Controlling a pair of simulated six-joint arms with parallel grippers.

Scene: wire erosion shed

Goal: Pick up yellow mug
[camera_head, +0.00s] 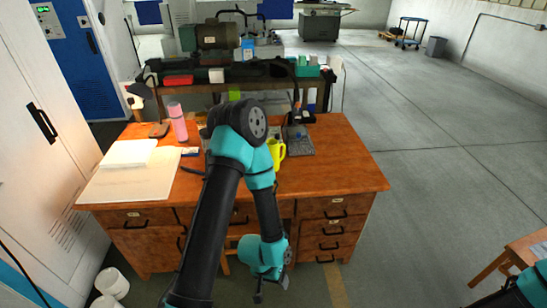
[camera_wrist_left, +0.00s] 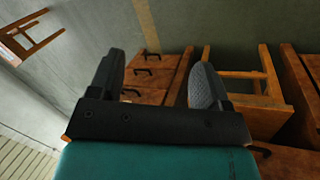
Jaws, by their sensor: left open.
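The yellow mug (camera_head: 278,151) stands on the wooden desk (camera_head: 335,170), right beside my left arm's raised elbow, which may hide part of it. My left gripper (camera_head: 271,287) hangs low in front of the desk's drawers, well below and apart from the mug. In the left wrist view its two fingers (camera_wrist_left: 157,80) are spread apart with nothing between them. The mug is not in the left wrist view. Of my right arm only a teal and black part shows at the lower right corner of the head view; its gripper is out of view.
A pink bottle (camera_head: 178,122), white papers (camera_head: 130,154) and a large pale board (camera_head: 128,185) occupy the desk's left side. A dark device (camera_head: 299,140) is right of the mug. The desk's right front is bare. A wooden stool (camera_head: 525,252) stands at right.

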